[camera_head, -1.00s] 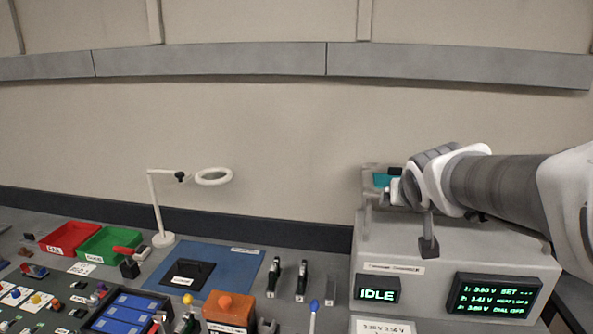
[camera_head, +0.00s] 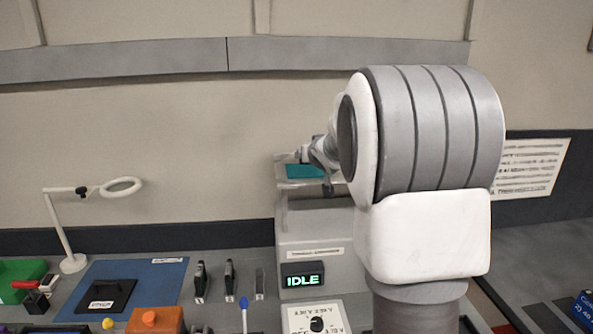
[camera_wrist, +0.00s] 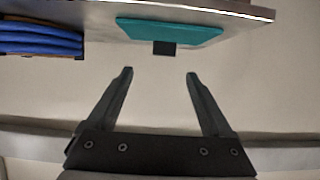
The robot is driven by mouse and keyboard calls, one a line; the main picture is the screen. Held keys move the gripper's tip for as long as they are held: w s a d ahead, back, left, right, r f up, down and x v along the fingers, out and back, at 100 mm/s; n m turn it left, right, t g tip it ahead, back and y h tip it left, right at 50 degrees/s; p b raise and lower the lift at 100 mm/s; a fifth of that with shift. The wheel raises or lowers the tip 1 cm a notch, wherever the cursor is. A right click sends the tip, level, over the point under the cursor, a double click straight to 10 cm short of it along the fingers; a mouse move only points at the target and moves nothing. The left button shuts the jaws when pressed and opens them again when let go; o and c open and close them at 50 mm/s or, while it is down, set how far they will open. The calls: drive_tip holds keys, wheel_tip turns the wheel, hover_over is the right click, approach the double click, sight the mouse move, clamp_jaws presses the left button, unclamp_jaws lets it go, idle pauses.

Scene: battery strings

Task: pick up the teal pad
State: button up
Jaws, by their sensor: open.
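The teal pad (camera_wrist: 170,31) lies flat on a grey shelf (camera_wrist: 250,9) in the wrist view, with a small dark tab at its near edge. My gripper (camera_wrist: 160,73) is open and empty, its two fingers apart and pointing toward the pad, with the fingertips just short of it. In the head view the teal pad (camera_head: 305,171) shows on the shelf on top of the grey tester, partly hidden by my wrist. My arm hides the tester's right side, and the fingers are hard to make out there.
A stack of blue items (camera_wrist: 40,41) sits left of the pad in the wrist view. The tester's IDLE display (camera_head: 303,280) is below the shelf. A magnifier lamp (camera_head: 70,263), a blue mat (camera_head: 160,280) and an orange block (camera_head: 155,320) are to the left.

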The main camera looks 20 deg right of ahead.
sight(306, 166)
drive_tip(key=x, duration=0.4)
drive_tip(key=w+f, duration=0.1)
drive_tip(key=w+f+p, duration=0.1)
drive_tip(key=w, duration=0.1)
drive_tip(key=shift+w+d, duration=0.1)
drive_tip(key=shift+w, duration=0.1)
drive_tip(key=shift+w+d+f, duration=0.25)
drive_tip(key=shift+w+f, duration=0.05)
drive_tip(key=shift+w, duration=0.3)
clamp_jaws()
drive_tip(key=shift+r, duration=0.1)
